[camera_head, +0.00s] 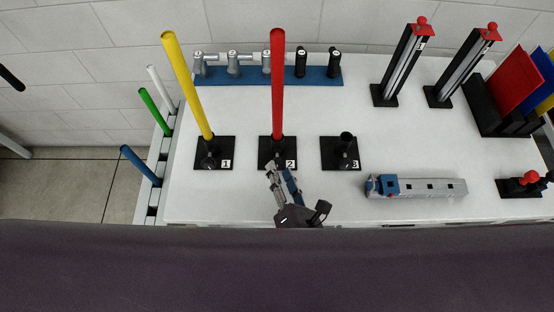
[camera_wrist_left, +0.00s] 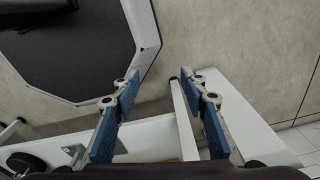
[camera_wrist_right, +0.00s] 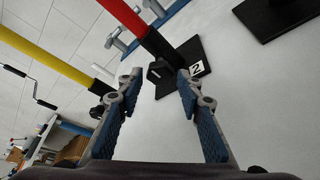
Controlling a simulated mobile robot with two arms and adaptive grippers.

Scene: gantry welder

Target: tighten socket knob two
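Socket two is a black square base (camera_head: 264,161) labelled 2, holding an upright red rod (camera_head: 278,80). Its small black knob (camera_wrist_right: 158,71) shows in the right wrist view on the near side of the rod. My right gripper (camera_head: 280,171) is at the front of this base. In the right wrist view my right gripper (camera_wrist_right: 158,80) is open, with the knob between or just beyond its fingertips; gaps show on both sides. In the head view the gripper mostly hides the knob. My left gripper (camera_wrist_left: 158,88) is open and empty, away from the sockets.
Socket one (camera_head: 228,142) with a yellow rod stands to the left; socket three (camera_head: 327,153) without a rod is to the right. A blue-and-grey block (camera_head: 430,188) lies front right. A blue rack (camera_head: 215,77) of grey and black pieces is behind. Bare table lies between.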

